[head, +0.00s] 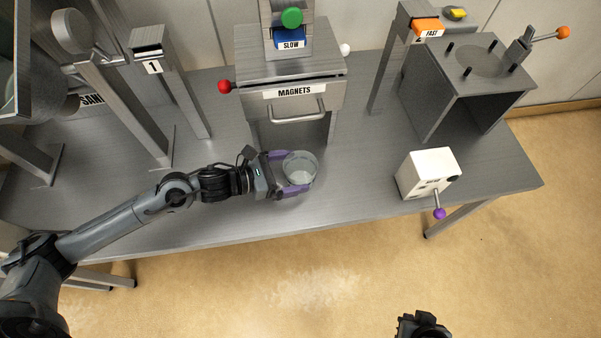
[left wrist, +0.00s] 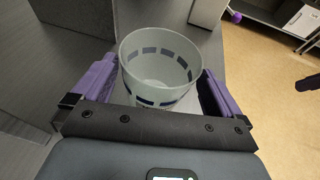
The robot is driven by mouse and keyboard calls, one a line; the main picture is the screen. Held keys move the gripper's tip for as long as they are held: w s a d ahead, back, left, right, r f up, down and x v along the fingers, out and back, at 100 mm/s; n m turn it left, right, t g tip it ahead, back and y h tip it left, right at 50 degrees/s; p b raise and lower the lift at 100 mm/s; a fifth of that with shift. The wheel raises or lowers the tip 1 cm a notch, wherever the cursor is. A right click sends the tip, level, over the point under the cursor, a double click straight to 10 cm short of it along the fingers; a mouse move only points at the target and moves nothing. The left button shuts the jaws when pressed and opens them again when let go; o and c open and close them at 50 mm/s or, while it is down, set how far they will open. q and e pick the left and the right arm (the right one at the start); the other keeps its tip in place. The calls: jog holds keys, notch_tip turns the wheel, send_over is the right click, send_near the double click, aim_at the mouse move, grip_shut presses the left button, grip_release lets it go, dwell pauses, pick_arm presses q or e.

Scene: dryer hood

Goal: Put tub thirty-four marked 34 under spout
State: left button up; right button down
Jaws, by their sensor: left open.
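A translucent grey tub (head: 300,165), open at the top, stands upright on the metal bench, just in front of the machine marked MAGNETS. It also shows in the left wrist view (left wrist: 160,62) with a band of dark rectangles around it. No number 34 can be read on it. My left gripper (head: 293,172) is open, with its purple fingers on either side of the tub; I cannot tell whether they touch it. A dark part at the bottom edge of the head view seems to be my right gripper (head: 422,325); its fingers are not clear. I cannot pick out a spout.
The MAGNETS machine (head: 292,93) has a drawer handle and an opening below. A white box (head: 428,172) with a purple-knobbed lever stands at right. A grey frame (head: 440,95) stands behind it. A post marked 1 (head: 152,65) is at left. Bench (head: 350,205) front is clear.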

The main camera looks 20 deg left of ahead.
aim_at(301, 169)
pick_arm(q)
jog(key=shift+x, duration=1.5)
jog(key=shift+a, duration=0.1)
jog(key=c, duration=0.8)
jog(key=shift+r, duration=0.2)
